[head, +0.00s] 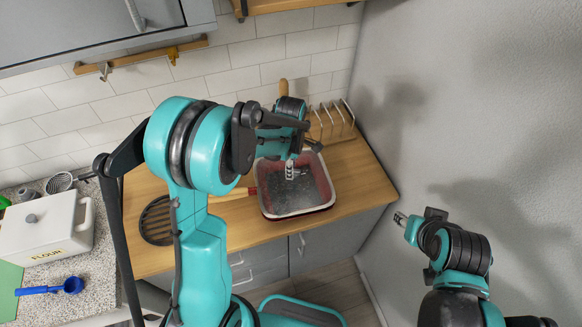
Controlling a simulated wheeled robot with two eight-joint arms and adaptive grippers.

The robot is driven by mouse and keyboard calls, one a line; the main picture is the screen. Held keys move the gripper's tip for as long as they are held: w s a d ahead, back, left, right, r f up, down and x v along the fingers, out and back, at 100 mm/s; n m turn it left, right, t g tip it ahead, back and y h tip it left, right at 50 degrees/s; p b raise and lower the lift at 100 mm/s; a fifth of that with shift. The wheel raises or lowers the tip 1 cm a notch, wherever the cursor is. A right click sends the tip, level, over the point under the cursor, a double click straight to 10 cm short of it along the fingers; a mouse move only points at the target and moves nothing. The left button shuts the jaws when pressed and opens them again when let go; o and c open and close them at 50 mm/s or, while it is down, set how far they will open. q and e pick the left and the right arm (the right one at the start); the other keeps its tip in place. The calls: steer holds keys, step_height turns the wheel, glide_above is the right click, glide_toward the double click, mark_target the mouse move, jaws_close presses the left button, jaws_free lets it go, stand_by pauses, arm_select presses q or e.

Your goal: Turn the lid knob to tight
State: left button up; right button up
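The only lid knob I can make out is a small grey knob (31,218) on the lid of a white box (60,232) marked FLOUR at the far left. Whether it is the task's knob, or how it is turned, I cannot tell. My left gripper (290,171) is far to the right of that box, over a red basin with a pale rim (328,190). Its fingers look close together, but their opening is unclear. My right gripper (400,218) is at the right, beside the grey wall and away from the counter, small and edge-on.
The wooden counter (355,170) carries a wire rack (335,118) behind the basin and a dark round slatted trivet (157,220). A blue scoop (52,287) lies on the speckled worktop in front of the white box. My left arm hides the middle of the counter.

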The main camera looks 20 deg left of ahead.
arm_select(q)
steer(key=shift+c, duration=0.3)
jaws_close()
